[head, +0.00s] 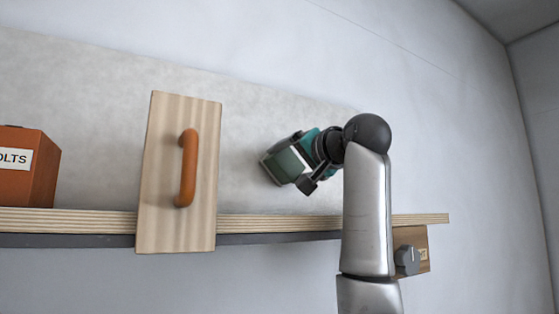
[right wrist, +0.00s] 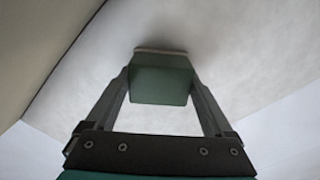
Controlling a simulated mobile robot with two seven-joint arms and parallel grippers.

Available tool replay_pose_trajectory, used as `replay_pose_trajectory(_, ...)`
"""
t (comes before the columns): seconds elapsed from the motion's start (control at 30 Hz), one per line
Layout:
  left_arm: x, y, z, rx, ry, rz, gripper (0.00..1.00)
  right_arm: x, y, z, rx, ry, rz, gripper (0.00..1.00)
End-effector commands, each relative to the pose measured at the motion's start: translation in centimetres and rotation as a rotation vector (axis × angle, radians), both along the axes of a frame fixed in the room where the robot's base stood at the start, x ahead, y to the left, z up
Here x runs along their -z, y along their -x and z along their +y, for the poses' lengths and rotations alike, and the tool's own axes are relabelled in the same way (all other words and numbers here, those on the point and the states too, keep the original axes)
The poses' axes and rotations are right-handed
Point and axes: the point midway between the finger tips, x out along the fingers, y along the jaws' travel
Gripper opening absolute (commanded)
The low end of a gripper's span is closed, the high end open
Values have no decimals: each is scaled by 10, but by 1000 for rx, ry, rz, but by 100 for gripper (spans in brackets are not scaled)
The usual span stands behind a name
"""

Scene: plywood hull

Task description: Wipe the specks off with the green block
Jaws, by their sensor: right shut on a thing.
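My right gripper (head: 300,170) is shut on the green block (head: 284,164). In the right wrist view the green block (right wrist: 160,82) sits between both fingers, with a pale layer on its far face. That face is against or very close to the pale grey panel (head: 95,85); I cannot tell whether it touches. A soft shadow lies around the block on the panel. I can make out no specks on the panel in either view; the block, my arm and the wooden door hide parts of it. My left gripper is not in view.
A plywood door (head: 155,175) with an orange handle (head: 187,168) stands in front of the panel, left of my gripper. An orange box (head: 28,180) lettered "OLTS" is at far left on the plywood shelf (head: 85,222). A wooden box with a grey knob (head: 407,260) hangs lower right.

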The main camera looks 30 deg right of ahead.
Motion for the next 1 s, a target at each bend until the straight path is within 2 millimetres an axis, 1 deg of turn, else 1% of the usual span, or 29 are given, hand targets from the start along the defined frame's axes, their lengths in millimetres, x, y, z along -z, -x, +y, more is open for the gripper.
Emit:
replay_pose_trajectory(0.17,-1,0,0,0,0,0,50,1,0,-5,2,0,2,43)
replay_pose_trajectory(0.5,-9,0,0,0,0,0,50,0,2,-33,4,-2,2,43)
replay_pose_trajectory(0.6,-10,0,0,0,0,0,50,0,3,-38,1,0,1,43)
replay_pose_trajectory(0.8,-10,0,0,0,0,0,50,1,2,-36,0,1,0,43)
replay_pose_trajectory(1.0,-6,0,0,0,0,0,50,1,2,-21,-2,2,1,43)
